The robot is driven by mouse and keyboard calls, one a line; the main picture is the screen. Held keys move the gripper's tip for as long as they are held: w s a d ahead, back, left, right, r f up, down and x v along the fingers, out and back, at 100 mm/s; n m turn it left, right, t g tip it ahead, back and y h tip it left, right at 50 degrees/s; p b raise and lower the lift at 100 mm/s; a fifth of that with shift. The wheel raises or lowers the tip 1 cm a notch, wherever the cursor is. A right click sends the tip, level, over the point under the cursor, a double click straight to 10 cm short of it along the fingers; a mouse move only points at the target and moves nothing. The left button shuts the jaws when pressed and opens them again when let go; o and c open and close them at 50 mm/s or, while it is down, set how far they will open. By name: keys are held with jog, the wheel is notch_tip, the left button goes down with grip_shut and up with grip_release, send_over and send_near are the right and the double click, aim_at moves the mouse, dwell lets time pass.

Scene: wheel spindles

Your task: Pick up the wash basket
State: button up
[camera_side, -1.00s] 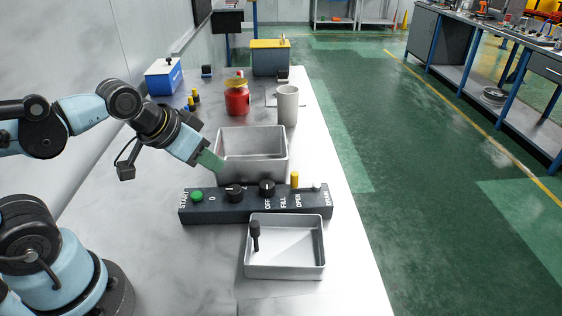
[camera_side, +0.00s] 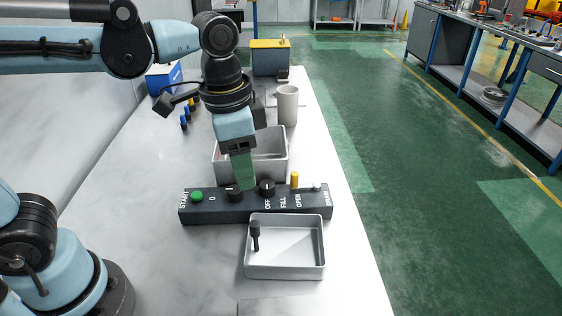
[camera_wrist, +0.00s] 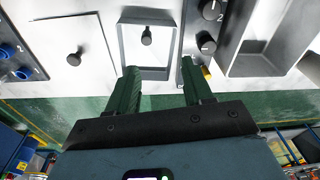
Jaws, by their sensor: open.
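The wash basket is not labelled. The likeliest match is the shallow light-grey open tray with a black knobbed post (camera_side: 255,236) standing inside it, on the near side of the bench. In the wrist view the tray (camera_wrist: 150,60) and its post (camera_wrist: 147,37) lie beyond my fingertips. My gripper (camera_side: 245,182) is open and empty, pointing down above the dark control panel (camera_side: 215,210), behind the tray. Its two green fingers (camera_wrist: 160,85) stand apart in the wrist view. Nothing is between them.
A deeper grey tank (camera_side: 278,158) stands behind the panel, partly hidden by my gripper. The panel carries a green button, black knobs and a yellow peg (camera_side: 295,179). A grey cup (camera_side: 288,103) stands further back. The bench left of the tray is clear.

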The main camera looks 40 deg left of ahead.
aim_at(254, 223)
jog(key=shift+m+g, duration=0.6)
jog(key=shift+s+d+f, duration=0.1)
jog(key=shift+d+f, duration=0.25)
jog(key=shift+f, duration=1.55)
jog(key=shift+s+d+f, duration=0.1)
jog(key=shift+d+f, duration=0.3)
jog(key=shift+f, duration=1.5)
jog(key=shift+d+f, duration=0.35)
jog(key=shift+f, duration=1.55)
grip_shut()
